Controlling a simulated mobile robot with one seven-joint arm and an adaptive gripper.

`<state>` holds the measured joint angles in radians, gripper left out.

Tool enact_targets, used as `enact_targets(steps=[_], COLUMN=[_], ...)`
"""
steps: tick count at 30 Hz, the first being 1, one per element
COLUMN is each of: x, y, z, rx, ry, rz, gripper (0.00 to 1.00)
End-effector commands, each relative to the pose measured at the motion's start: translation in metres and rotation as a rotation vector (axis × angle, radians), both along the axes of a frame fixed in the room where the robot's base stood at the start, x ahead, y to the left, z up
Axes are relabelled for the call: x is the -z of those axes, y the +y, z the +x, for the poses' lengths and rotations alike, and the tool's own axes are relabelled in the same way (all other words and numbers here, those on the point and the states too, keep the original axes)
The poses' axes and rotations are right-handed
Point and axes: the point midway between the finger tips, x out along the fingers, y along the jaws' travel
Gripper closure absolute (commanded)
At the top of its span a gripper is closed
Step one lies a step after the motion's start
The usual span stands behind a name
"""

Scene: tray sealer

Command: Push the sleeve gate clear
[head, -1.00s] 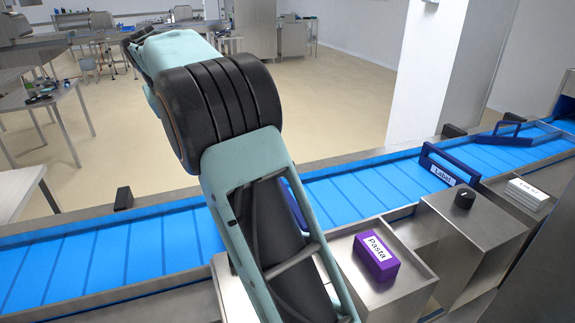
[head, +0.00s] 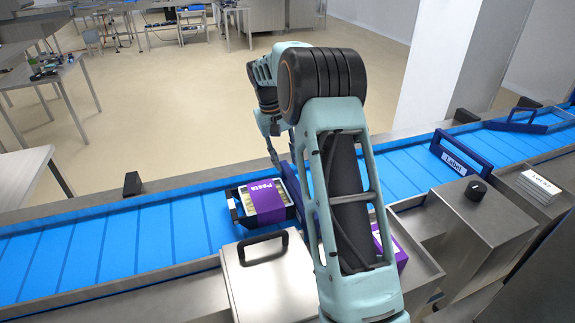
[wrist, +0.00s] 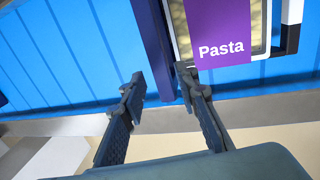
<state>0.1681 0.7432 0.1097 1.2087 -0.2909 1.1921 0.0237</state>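A dark blue gate bar, which I take to be the sleeve gate (wrist: 150,38), crosses the blue belt in the wrist view; its name plate is not visible. In the head view only a sliver of this gate (head: 303,187) shows beside my arm. A black tray (head: 234,207) with a purple Pasta sleeve (head: 265,201) sits on the belt, just left of the gate in the head view. My gripper (wrist: 162,82) is open, its fingers spread on either side of the bar's end. Contact cannot be told. My arm hides most of this in the head view.
A Label gate (head: 461,156) and another blue gate (head: 517,121) stand farther right over the belt (head: 110,240). A steel lid with a black handle (head: 262,247), a purple Pasta block (head: 391,247) and a knob box (head: 468,212) line the near side.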

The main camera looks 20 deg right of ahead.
Motion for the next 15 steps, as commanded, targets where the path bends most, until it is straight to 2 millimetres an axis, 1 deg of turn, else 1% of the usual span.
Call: enact_targets(steps=[1, 3, 6, 9, 15], x=[0.008, 0.016, 0.025, 0.029, 0.03], y=[-0.001, -0.003, -0.004, -0.005, -0.005], z=[-0.001, 0.0, 0.0, 0.0, 0.0], rx=[0.0, 0.0, 0.0, 0.0, 0.0], ry=[0.003, 0.001, 0.0, 0.0, -0.001], rz=[0.001, 0.001, 0.0, 0.0, 0.0], gripper=[0.71, 0.71, 0.71, 0.71, 0.71])
